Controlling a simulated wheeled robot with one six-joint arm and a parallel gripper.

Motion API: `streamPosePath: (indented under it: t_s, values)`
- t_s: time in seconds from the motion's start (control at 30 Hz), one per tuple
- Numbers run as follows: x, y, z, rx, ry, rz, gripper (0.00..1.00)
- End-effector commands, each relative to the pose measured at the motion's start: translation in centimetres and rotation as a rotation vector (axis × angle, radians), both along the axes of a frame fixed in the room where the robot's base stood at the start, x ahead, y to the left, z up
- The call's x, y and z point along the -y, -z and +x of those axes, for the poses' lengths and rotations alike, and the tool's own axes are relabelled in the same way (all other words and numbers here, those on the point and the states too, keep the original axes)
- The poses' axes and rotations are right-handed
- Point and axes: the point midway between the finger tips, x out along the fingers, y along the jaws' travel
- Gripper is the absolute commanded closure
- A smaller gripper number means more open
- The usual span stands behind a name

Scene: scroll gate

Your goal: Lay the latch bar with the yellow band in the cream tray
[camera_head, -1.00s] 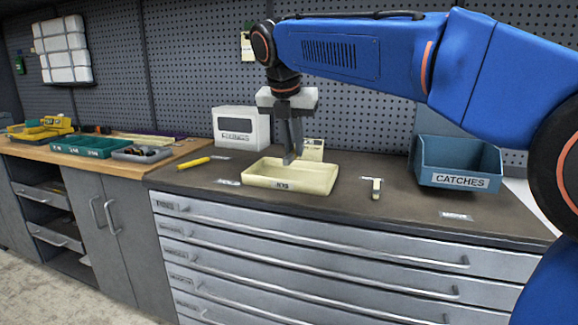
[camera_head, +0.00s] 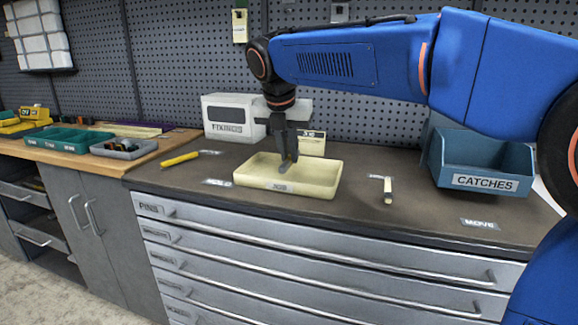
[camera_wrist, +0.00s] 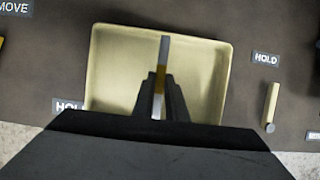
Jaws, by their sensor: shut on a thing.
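The cream tray (camera_head: 325,190) sits on the dark bench top. The wrist view shows the tray (camera_wrist: 210,85) from above, under my gripper. My gripper (camera_head: 288,150) points down over the tray and is shut on a narrow grey bar (camera_wrist: 164,52). A yellow band (camera_wrist: 159,86) shows on the bar between the fingers (camera_wrist: 160,98). In the head view, the bar's lower end (camera_head: 284,168) is low inside the tray outline. I cannot tell whether it touches the floor.
Another small pale bar (camera_head: 388,190) lies right of the tray. A yellow-handled piece (camera_head: 180,159) lies to the left. A blue CATCHES bin (camera_head: 484,165) stands at the right, and a white box (camera_head: 232,118) behind left. A small cream label card (camera_head: 312,143) stands behind the tray.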

Motion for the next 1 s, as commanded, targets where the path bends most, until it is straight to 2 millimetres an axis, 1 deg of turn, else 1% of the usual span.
streamPosePath:
  t_s: [0.2, 0.3, 0.67, 0.7, 0.73, 0.77, 1.0]
  values:
    - [0.0, 2.7, 0.0, -0.001, -0.001, -0.001, 1.00]
    - [0.0, 3.6, 0.0, 0.000, -0.001, 0.000, 1.00]
    - [0.0, 4.0, 0.0, 0.000, 0.000, 0.000, 1.00]
    - [0.0, 4.0, 0.0, 0.000, 0.000, 0.000, 0.78]
    - [0.0, 4.0, 0.0, 0.000, 0.000, 0.000, 0.71]
    - [0.0, 4.0, 0.0, 0.000, 0.000, 0.000, 0.69]
    - [0.0, 3.9, 0.0, 0.000, 0.000, 0.000, 0.69]
